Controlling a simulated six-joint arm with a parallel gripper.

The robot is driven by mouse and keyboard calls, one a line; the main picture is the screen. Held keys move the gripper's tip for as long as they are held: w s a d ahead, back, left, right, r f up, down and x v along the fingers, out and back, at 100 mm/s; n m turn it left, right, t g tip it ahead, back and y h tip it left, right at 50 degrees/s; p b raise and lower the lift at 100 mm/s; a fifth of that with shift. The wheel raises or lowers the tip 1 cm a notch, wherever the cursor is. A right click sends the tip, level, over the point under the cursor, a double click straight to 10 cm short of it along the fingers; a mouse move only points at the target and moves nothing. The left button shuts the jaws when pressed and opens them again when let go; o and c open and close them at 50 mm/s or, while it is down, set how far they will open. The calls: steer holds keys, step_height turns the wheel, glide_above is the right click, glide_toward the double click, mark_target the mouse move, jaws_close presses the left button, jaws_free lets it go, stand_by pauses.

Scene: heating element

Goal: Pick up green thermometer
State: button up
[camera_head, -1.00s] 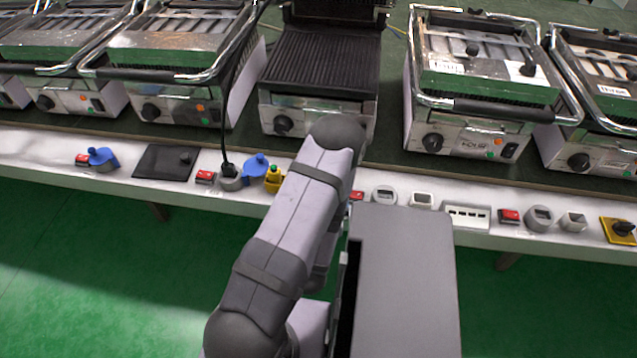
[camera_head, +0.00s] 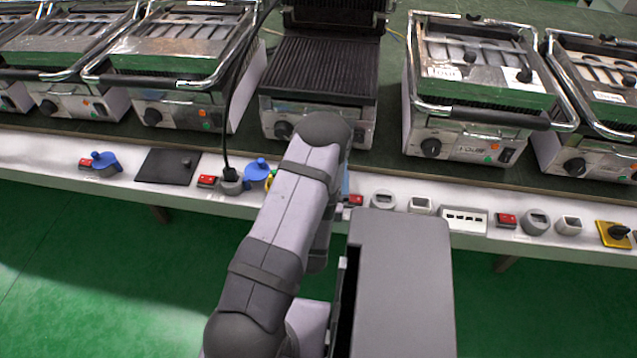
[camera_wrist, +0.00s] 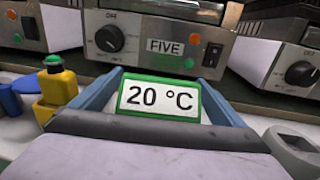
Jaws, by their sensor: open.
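The green thermometer (camera_wrist: 160,98) shows in the wrist view as a green-framed white display reading "20 °C". It faces the camera between the two blue fingers of my gripper (camera_wrist: 160,84). The fingers are open, one on each side of it. I cannot tell whether either finger touches it. In the head view my arm hides the thermometer and nearly all of the gripper; only a sliver of blue shows beside the arm.
A yellow piece with a green top (camera_wrist: 57,82) stands just left of the gripper, beside a blue knob (camera_wrist: 8,100). A grey round socket (camera_wrist: 292,150) is at the right. The grill marked "FIVE" (camera_wrist: 150,47) stands close behind.

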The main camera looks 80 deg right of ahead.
steer(key=c, duration=1.2)
steer(key=shift+r, duration=0.15)
steer(key=shift+r+p, duration=1)
steer(key=shift+r, duration=3.9)
